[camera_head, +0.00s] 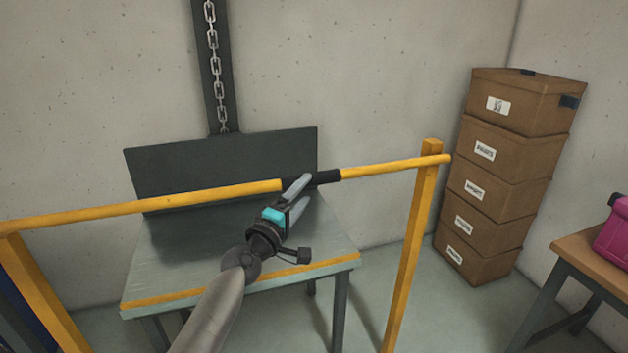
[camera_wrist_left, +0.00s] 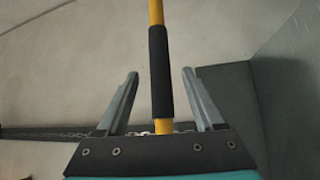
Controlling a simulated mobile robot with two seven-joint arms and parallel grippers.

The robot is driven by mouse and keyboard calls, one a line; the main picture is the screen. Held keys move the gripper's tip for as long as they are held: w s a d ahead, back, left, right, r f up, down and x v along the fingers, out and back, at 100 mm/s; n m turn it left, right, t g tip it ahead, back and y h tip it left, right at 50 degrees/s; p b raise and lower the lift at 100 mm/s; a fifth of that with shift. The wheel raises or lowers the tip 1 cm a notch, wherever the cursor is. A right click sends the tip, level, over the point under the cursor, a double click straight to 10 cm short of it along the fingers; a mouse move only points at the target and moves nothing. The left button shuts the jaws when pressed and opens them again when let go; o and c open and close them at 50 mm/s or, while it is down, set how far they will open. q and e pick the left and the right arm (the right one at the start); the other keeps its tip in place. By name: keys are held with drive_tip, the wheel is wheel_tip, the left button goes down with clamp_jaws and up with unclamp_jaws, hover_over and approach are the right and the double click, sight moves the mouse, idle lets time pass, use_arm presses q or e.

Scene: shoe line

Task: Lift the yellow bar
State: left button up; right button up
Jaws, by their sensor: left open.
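The yellow bar (camera_head: 175,200) runs across the head view, resting on two yellow posts. Its black grip sleeve (camera_head: 326,177) is near the middle. My left gripper (camera_head: 304,187) is open at the sleeve, its fingers overlapping the sleeve's left part in the head view. In the left wrist view, the sleeve (camera_wrist_left: 160,72) stands between the two spread fingers of my left gripper (camera_wrist_left: 160,85), with a gap on each side. The fingers do not appear to touch it. My right gripper is not in view.
A grey table (camera_head: 150,262) with a dark upright panel (camera_head: 215,160) stands behind the bar. The right yellow post (camera_head: 412,250) stands beside stacked brown boxes (camera_head: 500,190). A chain (camera_head: 212,60) hangs at the back. A pink case (camera_head: 612,237) sits on another table (camera_head: 582,246) at right.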

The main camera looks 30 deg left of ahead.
sight(309, 185)
use_arm(q)
drive_tip(key=w, duration=0.3)
drive_tip(key=shift+w+a+r, duration=0.15)
drive_tip(key=shift+w+r, duration=0.15)
drive_tip(key=shift+w+b, duration=0.35)
drive_tip(key=shift+w, duration=0.05)
drive_tip(key=shift+w+r, duration=0.15)
drive_tip(key=shift+w, duration=0.5)
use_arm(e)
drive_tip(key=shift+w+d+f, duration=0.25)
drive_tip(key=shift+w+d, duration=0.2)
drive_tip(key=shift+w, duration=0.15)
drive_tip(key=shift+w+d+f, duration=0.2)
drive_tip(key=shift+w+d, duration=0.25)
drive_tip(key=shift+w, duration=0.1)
use_arm(q)
drive_tip(key=shift+c, duration=0.3)
drive_tip(key=c, duration=0.9)
clamp_jaws()
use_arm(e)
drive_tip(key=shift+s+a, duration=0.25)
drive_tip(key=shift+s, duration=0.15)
